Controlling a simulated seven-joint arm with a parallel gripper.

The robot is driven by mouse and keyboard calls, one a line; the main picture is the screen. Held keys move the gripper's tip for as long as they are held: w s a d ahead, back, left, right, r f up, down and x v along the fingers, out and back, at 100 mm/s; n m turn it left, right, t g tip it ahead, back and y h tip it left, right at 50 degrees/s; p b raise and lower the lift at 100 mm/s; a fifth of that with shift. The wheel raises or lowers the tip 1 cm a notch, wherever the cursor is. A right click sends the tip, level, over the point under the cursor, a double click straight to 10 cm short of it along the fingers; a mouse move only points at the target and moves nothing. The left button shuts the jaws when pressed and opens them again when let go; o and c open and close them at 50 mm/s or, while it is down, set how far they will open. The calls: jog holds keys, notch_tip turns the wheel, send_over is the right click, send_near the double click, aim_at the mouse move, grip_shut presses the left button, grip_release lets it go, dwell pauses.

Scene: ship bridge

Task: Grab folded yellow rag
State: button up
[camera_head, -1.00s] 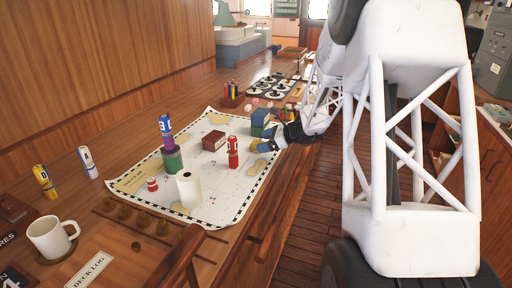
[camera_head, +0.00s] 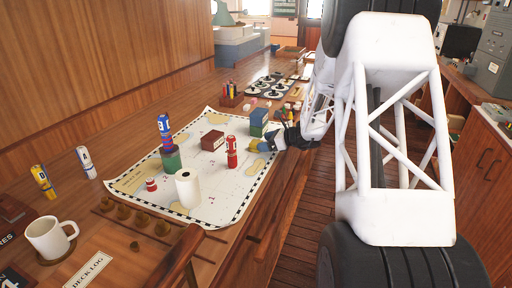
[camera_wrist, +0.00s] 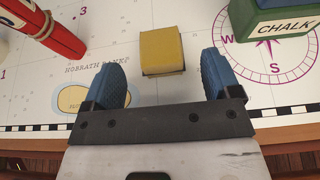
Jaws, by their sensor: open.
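The folded yellow rag (camera_wrist: 161,50) looks like a small block-shaped yellow pad lying on the chart in the wrist view. My gripper (camera_wrist: 160,64) is open, with one blue finger to the left of the rag and one to the right. Clear gaps show on both sides, and neither finger appears to touch it. In the head view, my gripper (camera_head: 266,144) is at the right edge of the chart. A yellow patch, probably the rag (camera_head: 254,146), shows beside it, partly hidden by the fingers.
A green box marked CHALK (camera_wrist: 279,20) stands right of the rag, beyond the right finger. The chart (camera_head: 215,210) also holds a white roll (camera_head: 188,190), a brown box (camera_head: 213,141) and stacked blocks (camera_head: 171,160).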

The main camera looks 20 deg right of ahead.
aim_at(254, 141)
jog(key=shift+w+a+f, duration=0.15)
jog(key=shift+w+a, duration=0.05)
jog(key=shift+w+a, duration=0.1)
jog(key=shift+x, duration=2.45)
jog(key=shift+f, duration=0.1)
jog(key=shift+c, duration=0.5)
jog(key=c, duration=0.9)
